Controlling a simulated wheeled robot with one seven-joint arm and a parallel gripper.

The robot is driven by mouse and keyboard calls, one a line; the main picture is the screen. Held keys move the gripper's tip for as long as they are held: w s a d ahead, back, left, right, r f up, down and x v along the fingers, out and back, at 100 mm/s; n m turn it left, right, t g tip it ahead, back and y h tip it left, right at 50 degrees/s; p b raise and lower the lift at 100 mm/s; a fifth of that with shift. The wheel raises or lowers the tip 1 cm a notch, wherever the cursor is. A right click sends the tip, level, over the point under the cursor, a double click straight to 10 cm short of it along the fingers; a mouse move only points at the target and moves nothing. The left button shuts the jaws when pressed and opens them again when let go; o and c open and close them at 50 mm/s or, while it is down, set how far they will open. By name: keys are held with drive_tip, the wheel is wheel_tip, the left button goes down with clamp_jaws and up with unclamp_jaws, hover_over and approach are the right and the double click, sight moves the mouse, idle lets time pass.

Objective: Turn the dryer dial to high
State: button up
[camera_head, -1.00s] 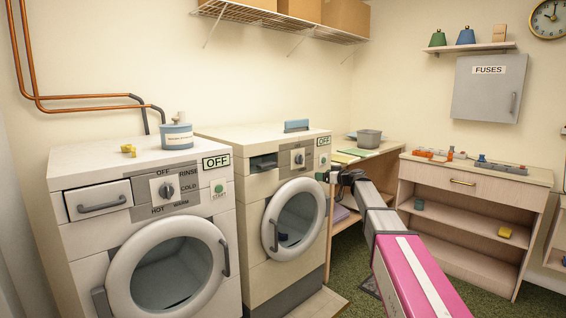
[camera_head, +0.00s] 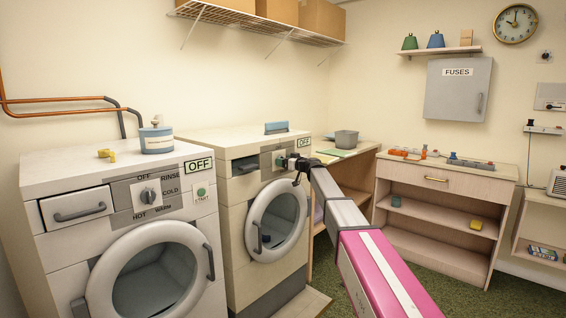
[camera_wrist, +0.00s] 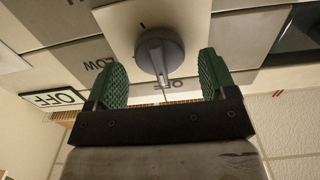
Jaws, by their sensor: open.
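The dryer (camera_head: 238,210) is the right-hand machine in the head view. Its dial (camera_wrist: 158,48) is a round grey knob on a pale square plate, seen close up in the wrist view. The dial's pointer points to the OFF mark; a LOW label (camera_wrist: 95,66) is to one side, and no HIGH label is readable. My gripper (camera_wrist: 161,76) is open, its green fingers on either side of the dial's lower part, with gaps visible. In the head view my gripper (camera_head: 289,161) is in front of the dryer panel and hides most of the dial.
An OFF display (camera_head: 304,142) is on the dryer's front, right of the dial. The washer (camera_head: 60,180) stands to the left with its own dial. A wooden side table (camera_head: 355,155) is right of the dryer. Green floor is free in front of the shelf unit (camera_head: 420,240).

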drive_tip(key=shift+w+a, duration=0.4)
drive_tip(key=shift+a, duration=0.15)
drive_tip(key=c, duration=0.9)
